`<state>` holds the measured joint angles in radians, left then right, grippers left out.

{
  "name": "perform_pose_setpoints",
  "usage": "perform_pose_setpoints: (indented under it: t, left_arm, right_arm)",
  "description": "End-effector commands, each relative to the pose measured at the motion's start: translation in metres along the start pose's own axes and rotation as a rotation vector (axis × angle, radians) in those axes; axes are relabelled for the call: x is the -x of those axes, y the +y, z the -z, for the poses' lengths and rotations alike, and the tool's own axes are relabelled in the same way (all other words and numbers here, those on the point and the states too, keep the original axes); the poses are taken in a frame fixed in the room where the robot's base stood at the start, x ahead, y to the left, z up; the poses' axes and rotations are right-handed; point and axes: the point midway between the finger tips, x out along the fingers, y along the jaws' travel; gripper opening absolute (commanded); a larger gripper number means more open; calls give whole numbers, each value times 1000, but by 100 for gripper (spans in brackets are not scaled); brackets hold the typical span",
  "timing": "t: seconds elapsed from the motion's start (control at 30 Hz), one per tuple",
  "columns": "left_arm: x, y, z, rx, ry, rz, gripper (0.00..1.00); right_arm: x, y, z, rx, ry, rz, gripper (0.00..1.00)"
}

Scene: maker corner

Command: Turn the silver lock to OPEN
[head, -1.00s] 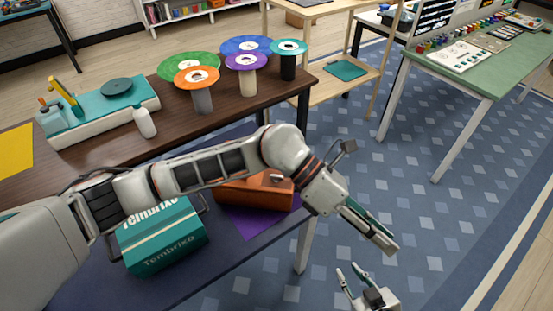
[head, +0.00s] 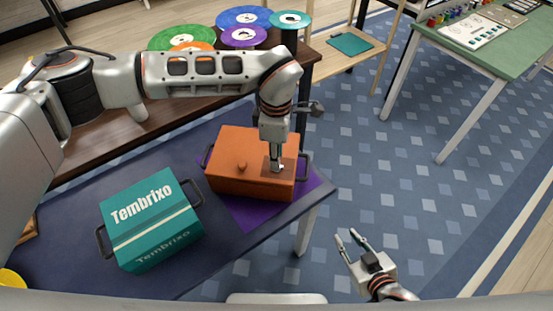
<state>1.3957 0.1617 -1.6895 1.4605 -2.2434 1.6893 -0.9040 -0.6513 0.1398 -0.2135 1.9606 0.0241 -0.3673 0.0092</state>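An orange box (head: 235,160) with side handles and a round orange knob (head: 242,166) sits on a purple mat (head: 247,212) on the dark blue table. A small silver piece (head: 279,169), probably the lock, shows on its right part. My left gripper (head: 276,164) points down at this piece and hides much of it. Its fingers look close together; I cannot tell whether they grip it. The lock's setting is not readable. My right gripper (head: 350,240) is open and empty, off the table's right side above the floor.
A teal Tembrixo box (head: 150,225) with dark handles stands left of the orange box. A brown table (head: 110,138) with coloured discs (head: 242,36) is behind. A green-topped table (head: 495,45) stands far right; blue patterned floor lies between.

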Motion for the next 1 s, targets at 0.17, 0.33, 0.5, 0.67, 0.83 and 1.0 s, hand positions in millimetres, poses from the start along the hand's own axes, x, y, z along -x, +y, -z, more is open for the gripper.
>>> perform_pose_setpoints:
  t: [0.17, 0.33, 0.5, 0.67, 0.83, 1.0]
  left_arm:
    - [-20, -1, -1, 0, -1, 2, 24]
    - [-28, 0, -1, -1, -1, -1, 24]
    - [-28, 0, -1, -1, -2, -1, 24]
    - [-28, 0, -1, -1, -2, 0, 0]
    - [-28, 0, -1, 0, -2, 0, 0]
    - [-28, 0, -1, 13, -2, 0, 0]
  right_arm:
    - [1, 0, 0, 1, -2, 0, 25]
    - [1, 0, 1, 1, -2, 0, 25]
    - [1, 1, 2, 1, 0, -1, 25]
    - [1, 2, 5, 1, 4, -2, 25]
    - [1, 2, 6, 1, 7, -2, 25]
    - [0, 2, 6, 1, 7, -3, 25]
